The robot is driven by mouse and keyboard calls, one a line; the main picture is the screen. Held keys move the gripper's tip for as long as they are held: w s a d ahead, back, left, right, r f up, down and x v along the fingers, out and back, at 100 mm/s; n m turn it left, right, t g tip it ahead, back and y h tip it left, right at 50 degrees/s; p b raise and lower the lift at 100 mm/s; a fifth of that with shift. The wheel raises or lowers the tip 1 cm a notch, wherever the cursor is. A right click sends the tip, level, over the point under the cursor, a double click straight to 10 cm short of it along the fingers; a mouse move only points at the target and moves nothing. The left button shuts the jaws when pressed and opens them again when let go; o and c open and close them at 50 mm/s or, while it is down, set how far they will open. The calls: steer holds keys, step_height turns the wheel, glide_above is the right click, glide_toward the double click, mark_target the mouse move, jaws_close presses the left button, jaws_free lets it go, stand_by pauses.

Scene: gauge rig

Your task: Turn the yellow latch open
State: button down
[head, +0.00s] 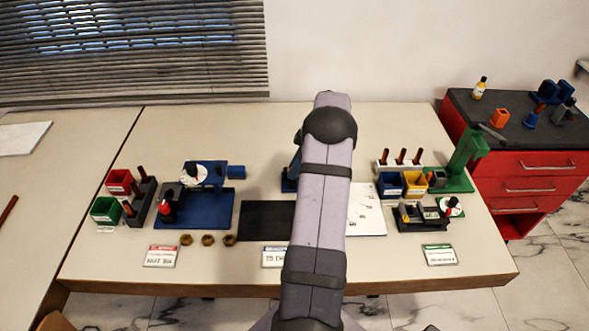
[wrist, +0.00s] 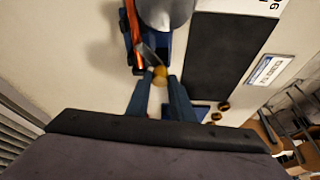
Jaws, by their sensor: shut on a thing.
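The yellow latch (wrist: 159,72) shows in the wrist view as a small rounded yellow piece at the near end of a blue fixture (wrist: 179,45). My gripper (wrist: 160,80) has its two dark blue fingers around the yellow piece and is shut on it. A thin grey metal part lies just beyond the fingertips, and an orange-red strip (wrist: 132,22) runs along the fixture's left side. A large grey rounded part covers the fixture's far portion. In the head view my arm hides the latch and the gripper; only a sliver of the blue fixture (head: 290,180) shows.
A black mat (head: 266,221) lies left of my arm, beside a blue gauge stand (head: 205,215) and several brass rings (head: 208,240). Right of my arm are a white sheet (head: 368,215), colored bins (head: 415,182) and a green stand (head: 466,155).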

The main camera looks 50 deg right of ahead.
steer(key=m+b, duration=0.2)
steer(key=m+h+b, duration=0.1)
steer(key=m, duration=0.1)
steer(key=shift+a+f+t+b, duration=0.15)
steer(key=shift+t+b, duration=0.2)
steer(key=shift+t, duration=0.05)
steer(key=shift+a+m+h+b, duration=0.1)
steer(key=shift+m+h+b, duration=0.8)
steer(key=shift+m, duration=0.8)
steer(key=shift+r, duration=0.2)
steer(key=c, duration=1.6)
jaws_free()
steer(key=shift+o, duration=0.2)
steer(key=shift+s, duration=0.1)
steer(key=b+v, duration=0.1)
steer(key=v, duration=0.6)
steer(key=shift+r, duration=0.15)
steer(key=shift+m, duration=0.3)
